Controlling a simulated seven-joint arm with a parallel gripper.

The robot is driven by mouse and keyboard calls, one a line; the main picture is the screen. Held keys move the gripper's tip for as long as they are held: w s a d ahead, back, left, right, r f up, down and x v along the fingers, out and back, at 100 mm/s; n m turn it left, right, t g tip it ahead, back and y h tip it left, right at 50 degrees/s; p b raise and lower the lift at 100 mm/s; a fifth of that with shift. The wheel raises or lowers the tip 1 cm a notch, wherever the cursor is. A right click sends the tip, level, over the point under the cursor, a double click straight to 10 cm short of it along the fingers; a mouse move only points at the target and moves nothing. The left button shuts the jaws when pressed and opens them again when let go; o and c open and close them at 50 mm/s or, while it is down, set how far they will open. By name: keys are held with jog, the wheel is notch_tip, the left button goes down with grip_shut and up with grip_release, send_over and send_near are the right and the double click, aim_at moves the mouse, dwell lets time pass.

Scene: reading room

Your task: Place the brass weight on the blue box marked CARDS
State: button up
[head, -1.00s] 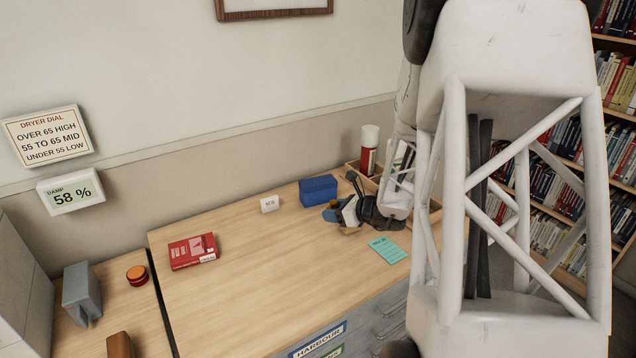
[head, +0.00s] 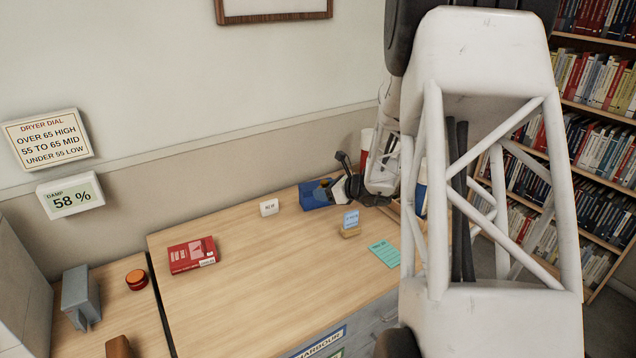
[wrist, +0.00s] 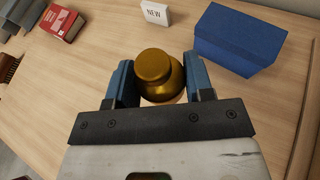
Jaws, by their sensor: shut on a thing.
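The brass weight (wrist: 160,78) is a round, gold-coloured knobbed piece between the two blue fingers of my gripper (wrist: 160,84), which is shut on it. The blue box (wrist: 238,40) is at the upper right of the wrist view, beyond and to the right of the weight, with a gap between them in that picture. In the head view the blue box (head: 312,200) stands at the back of the desk, and my gripper (head: 332,188) partly covers its right part. No CARDS lettering is readable on the box. The weight's underside is hidden.
A small white NEW sign (head: 269,207) stands left of the box. A wooden holder with a blue card (head: 350,230) and a teal note (head: 385,253) lie nearer the front. A red book (head: 192,255) is at the left. The middle of the desk is clear.

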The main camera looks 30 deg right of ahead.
send_over(318, 185)
jog(key=shift+d+f, duration=0.1)
jog(key=shift+f, duration=0.6)
jog(key=shift+f, duration=0.15)
jog(key=shift+f, duration=1.6)
jog(key=shift+f, duration=0.15)
jog(key=o, duration=1.3)
